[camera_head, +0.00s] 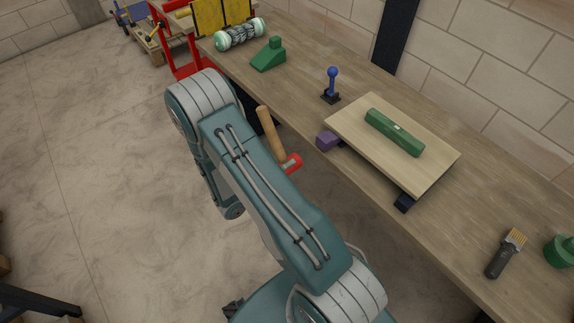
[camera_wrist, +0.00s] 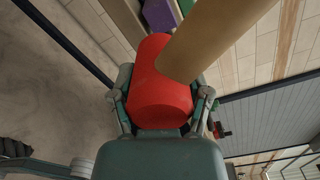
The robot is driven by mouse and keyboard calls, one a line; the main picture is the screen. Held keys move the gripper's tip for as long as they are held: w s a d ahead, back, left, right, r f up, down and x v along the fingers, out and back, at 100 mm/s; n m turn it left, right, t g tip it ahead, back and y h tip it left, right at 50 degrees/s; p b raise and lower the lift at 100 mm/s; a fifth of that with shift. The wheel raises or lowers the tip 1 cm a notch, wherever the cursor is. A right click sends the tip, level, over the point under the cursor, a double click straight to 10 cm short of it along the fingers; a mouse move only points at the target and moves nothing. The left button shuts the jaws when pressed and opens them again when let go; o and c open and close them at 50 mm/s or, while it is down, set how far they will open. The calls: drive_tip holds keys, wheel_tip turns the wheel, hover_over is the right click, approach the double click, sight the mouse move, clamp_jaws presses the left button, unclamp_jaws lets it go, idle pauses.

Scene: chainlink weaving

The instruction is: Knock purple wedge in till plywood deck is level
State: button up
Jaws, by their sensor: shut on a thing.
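The plywood deck (camera_head: 365,108) lies on the bench with a green spirit level (camera_head: 393,133) on top; its bubble is too small to read. The purple wedge (camera_head: 328,141) sticks out from under the deck's left corner. A dark block (camera_head: 404,202) shows under the front corner. My gripper (camera_wrist: 160,102) is shut on the red head of a mallet (camera_wrist: 160,95), one finger on each side. The mallet's wooden handle (camera_head: 270,131) rises beside the bench's front edge, left of the wedge. The purple wedge also shows at the top of the wrist view (camera_wrist: 160,14). My arm hides the gripper in the head view.
On the bench (camera_head: 300,105) stand a blue-knobbed lever (camera_head: 333,83), a green wedge-shaped block (camera_head: 269,56) and a wrapped roll (camera_head: 240,35). A brush (camera_head: 506,254) and a green pot (camera_head: 561,251) are at the right. A block wall runs behind; the floor at left is mostly clear.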

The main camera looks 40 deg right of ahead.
approach(320, 144)
drive_tip(key=shift+d+r, duration=0.1)
drive_tip(key=shift+d, duration=1.15)
drive_tip(key=d, duration=0.3)
drive_tip(key=shift+w+d, duration=0.15)
drive_tip(key=shift+d, duration=0.15)
drive_tip(key=shift+a, duration=1.1)
drive_tip(key=shift+s+a, duration=0.15)
drive_tip(key=shift+a, duration=1.1)
drive_tip(key=shift+s+a, duration=0.15)
drive_tip(key=shift+a, duration=1.05)
